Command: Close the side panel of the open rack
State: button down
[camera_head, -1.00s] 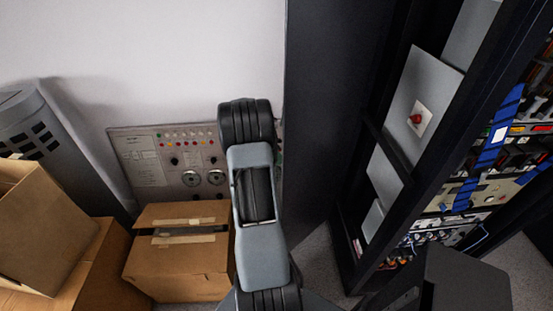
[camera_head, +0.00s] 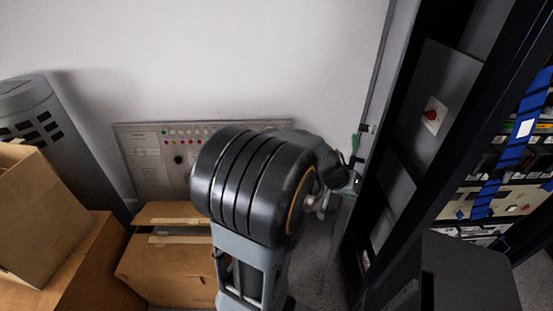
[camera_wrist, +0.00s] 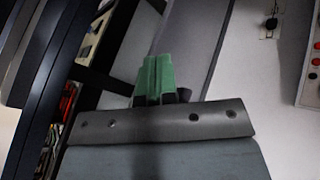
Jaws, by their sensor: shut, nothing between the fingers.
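The open rack (camera_head: 486,105) is a tall black frame on the right of the head view. Its side panel (camera_head: 376,85) shows there as a narrow grey strip, seen almost edge-on, left of the frame. My gripper (camera_head: 355,146) is shut and empty, with green fingertips close to the panel's left face. Whether they touch it is unclear. In the wrist view the green fingertips (camera_wrist: 154,80) are together in front of a grey strip that looks like the panel (camera_wrist: 190,45). The rack (camera_wrist: 45,70) stands left there. My arm hides part of the floor and the wall.
A control panel (camera_head: 146,168) leans on the white wall behind my arm. Cardboard boxes (camera_head: 165,262) and a grey cabinet (camera_head: 45,125) stand at the left. Inside the rack is a plate with a red knob (camera_head: 432,114). Grey floor shows between arm and rack.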

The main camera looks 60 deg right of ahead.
jog(key=s+d+n+p, duration=0.1)
jog(key=s+d+p, duration=0.1)
jog(key=s, duration=1)
jog(key=shift+s+d+n+t+h+p, duration=0.2)
jog(key=shift+n+t+h+p, duration=0.15)
jog(key=shift+p, duration=0.25)
